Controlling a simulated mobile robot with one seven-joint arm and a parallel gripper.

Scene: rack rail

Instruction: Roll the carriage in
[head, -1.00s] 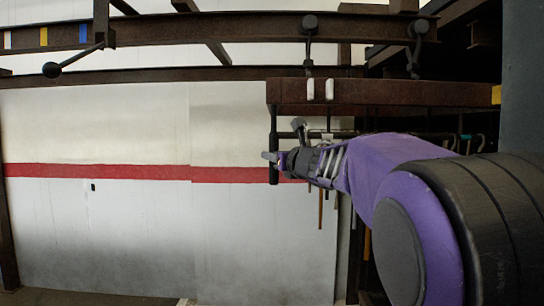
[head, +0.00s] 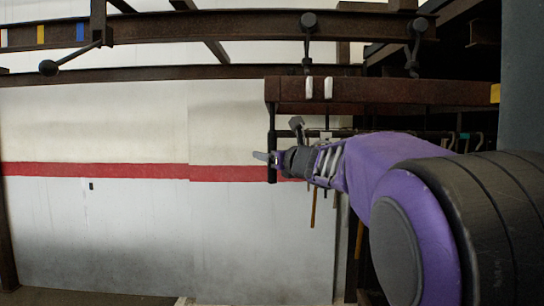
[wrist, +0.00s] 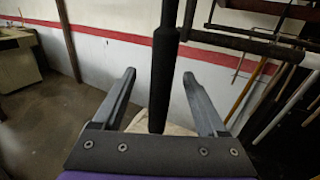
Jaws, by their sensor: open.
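My gripper (head: 259,156) is level with the lower part of this handle. In the wrist view the open fingers (wrist: 159,76) stand on either side of the handle (wrist: 160,85), with gaps visible on both sides. The handle's lower end shows between them; I cannot tell whether it touches anything.
A rusty rail (head: 190,30) runs above, with red, yellow and blue marks at its left. Tools hang behind my arm. A white wall with a red stripe (head: 110,171) is behind; open room lies left.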

